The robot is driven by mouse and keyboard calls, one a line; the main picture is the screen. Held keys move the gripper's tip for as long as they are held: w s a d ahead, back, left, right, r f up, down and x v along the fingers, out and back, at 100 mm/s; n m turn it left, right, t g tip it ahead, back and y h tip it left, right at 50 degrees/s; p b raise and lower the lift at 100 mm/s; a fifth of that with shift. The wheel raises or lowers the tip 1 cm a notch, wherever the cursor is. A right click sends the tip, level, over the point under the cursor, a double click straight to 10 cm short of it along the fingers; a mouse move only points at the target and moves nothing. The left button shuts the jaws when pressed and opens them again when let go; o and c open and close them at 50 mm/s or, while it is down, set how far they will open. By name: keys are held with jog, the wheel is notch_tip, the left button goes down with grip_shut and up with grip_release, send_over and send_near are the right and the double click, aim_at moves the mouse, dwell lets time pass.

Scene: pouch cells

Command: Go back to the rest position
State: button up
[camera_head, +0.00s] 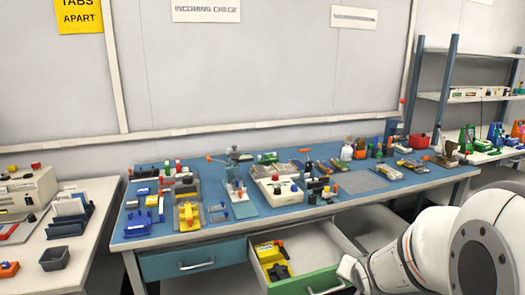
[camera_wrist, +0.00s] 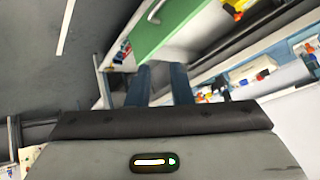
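My gripper (camera_wrist: 160,70) shows in the wrist view as two dark blue fingers with a clear gap between them and nothing held. The green-fronted drawer (camera_wrist: 172,32) is beyond the fingertips, with its pale handle (camera_wrist: 155,11) apart from them. In the head view my white arm (camera_head: 440,250) fills the lower right, its near end beside the open drawer's green front (camera_head: 312,282). The fingers cannot be made out there.
A blue-topped workbench (camera_head: 365,183) is crowded with small tools and devices. The open drawer holds a yellow and black item (camera_head: 272,257). A closed blue drawer (camera_head: 190,262) is left of it. A white side table (camera_head: 95,215) stands left, shelves (camera_head: 470,98) at right.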

jog(key=s+a+r+n+g+p, duration=0.2)
jog(key=s+a+r+n+p, duration=0.1)
jog(key=s+r, duration=0.4)
jog(key=s+a+r+n+g+y+p, duration=0.1)
jog(key=s+a+r+n+g+p, duration=0.2)
jog(key=s+r, duration=0.5)
jog(key=s+a+p, duration=0.1)
jog(key=s+a, duration=0.1)
jog(key=s, duration=0.1)
jog(key=shift+s+a+r+n+g+p, duration=0.2)
jog(key=shift+r+n+g+p, duration=0.1)
jog(key=shift+p, duration=0.1)
jog(key=shift+d, duration=0.1)
